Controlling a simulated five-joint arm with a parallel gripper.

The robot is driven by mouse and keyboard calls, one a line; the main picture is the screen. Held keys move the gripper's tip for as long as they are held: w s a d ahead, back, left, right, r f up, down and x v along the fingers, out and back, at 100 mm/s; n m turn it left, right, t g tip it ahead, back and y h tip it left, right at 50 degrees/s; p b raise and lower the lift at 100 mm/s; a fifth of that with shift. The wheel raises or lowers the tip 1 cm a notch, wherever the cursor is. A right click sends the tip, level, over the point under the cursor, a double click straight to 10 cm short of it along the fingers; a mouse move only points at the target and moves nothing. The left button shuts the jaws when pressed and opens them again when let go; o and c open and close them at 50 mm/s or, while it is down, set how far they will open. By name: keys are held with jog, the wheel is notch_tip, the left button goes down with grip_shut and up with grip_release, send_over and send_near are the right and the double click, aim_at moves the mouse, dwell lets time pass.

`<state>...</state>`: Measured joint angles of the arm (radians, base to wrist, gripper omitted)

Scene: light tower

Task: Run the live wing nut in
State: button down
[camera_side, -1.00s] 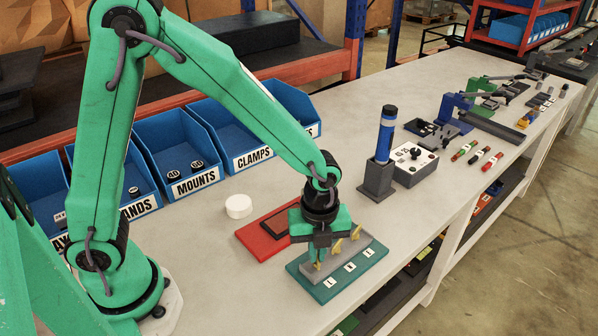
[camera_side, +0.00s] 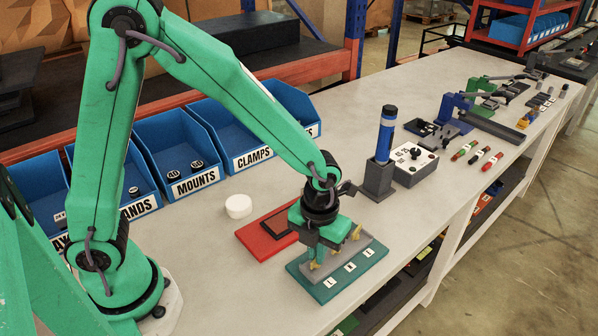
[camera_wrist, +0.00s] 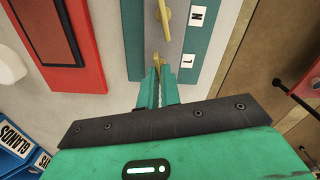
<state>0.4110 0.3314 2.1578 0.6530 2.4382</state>
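A teal base plate (camera_side: 308,287) with a raised grey bar (camera_side: 352,255) lies on the bench under my gripper. Brass-yellow wing nuts stand on the bar in a row; one (camera_side: 356,232) shows to the right of my gripper. In the wrist view, another wing nut (camera_wrist: 165,14) stands clear near the top edge. The nearest wing nut (camera_wrist: 159,58) is between my gripper's fingertips (camera_wrist: 159,72), beside a white tag marked L (camera_wrist: 190,60). The fingers are close together, pointing down. Whether they press on its wings cannot be made out.
A red block (camera_side: 262,238) with a dark inset lies left of the plate, with a white round cap (camera_side: 238,206) behind. A blue cylinder (camera_side: 386,135) in a grey stand and a grey button box (camera_side: 414,165) stand to the right. Blue bins (camera_side: 181,155) line the back.

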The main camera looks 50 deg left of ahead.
jog(key=shift+w+r, duration=0.1)
jog(key=shift+r, duration=0.05)
jog(key=c, duration=1.6)
grip_release()
jog(key=shift+r, duration=3.85)
jog(key=s+a+r+n+t, duration=0.2)
jog(key=s+a+r+n, duration=0.3)
jog(key=n, duration=1.1)
jog(key=s+a+r+n+t, duration=0.3)
jog(key=s+a+r+n, duration=0.3)
jog(key=n, duration=1)
jog(key=a+r, duration=0.1)
jog(key=a, duration=0.2)
jog(key=shift+s+a+n+t, duration=0.25)
jog(key=shift+a+n+t, duration=0.05)
jog(key=shift+a, duration=0.05)
